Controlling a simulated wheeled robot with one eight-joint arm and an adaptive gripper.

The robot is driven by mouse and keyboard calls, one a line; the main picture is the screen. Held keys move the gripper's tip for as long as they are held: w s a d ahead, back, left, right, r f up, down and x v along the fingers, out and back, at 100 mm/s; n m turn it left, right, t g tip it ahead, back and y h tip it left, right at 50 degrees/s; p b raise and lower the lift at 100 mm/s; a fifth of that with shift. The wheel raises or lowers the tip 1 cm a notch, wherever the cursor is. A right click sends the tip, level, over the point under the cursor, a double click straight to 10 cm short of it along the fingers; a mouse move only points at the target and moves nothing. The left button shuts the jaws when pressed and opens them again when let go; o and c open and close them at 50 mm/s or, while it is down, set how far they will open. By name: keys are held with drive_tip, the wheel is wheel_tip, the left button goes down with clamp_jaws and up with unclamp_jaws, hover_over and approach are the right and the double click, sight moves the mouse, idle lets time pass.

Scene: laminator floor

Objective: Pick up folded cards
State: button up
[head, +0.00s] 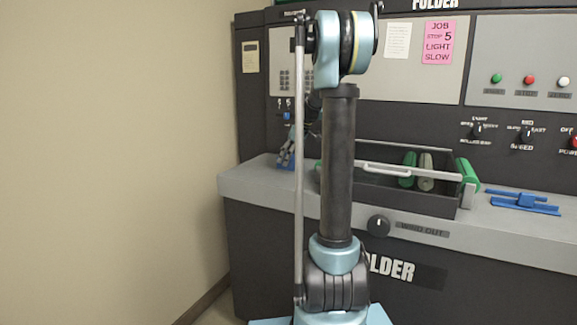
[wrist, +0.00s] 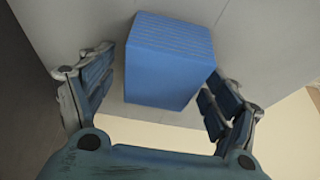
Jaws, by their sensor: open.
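A blue block with fine parallel lines on its top face, which looks like the stack of folded cards (wrist: 168,62), stands on the grey surface in the wrist view. My gripper (wrist: 160,72) is open, with one finger to the left of the block and one to its right. I see gaps on both sides and no clear contact. In the head view my gripper (head: 287,157) is at the left end of the grey ledge, partly behind my own arm. A bit of blue (head: 286,163) shows by the fingers there; most of the block is hidden.
The folder machine (head: 300,230) has a grey ledge (head: 245,179). A dark tray (head: 390,195) with a white bar and green rollers is right of my gripper. A blue fixture (head: 525,201) lies further right. A beige wall (head: 110,150) is on the left.

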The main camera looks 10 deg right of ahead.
drive_tip(key=shift+f, duration=0.2)
drive_tip(key=shift+w+a, duration=0.1)
drive_tip(key=c, duration=1.3)
drive_tip(key=shift+r, duration=0.1)
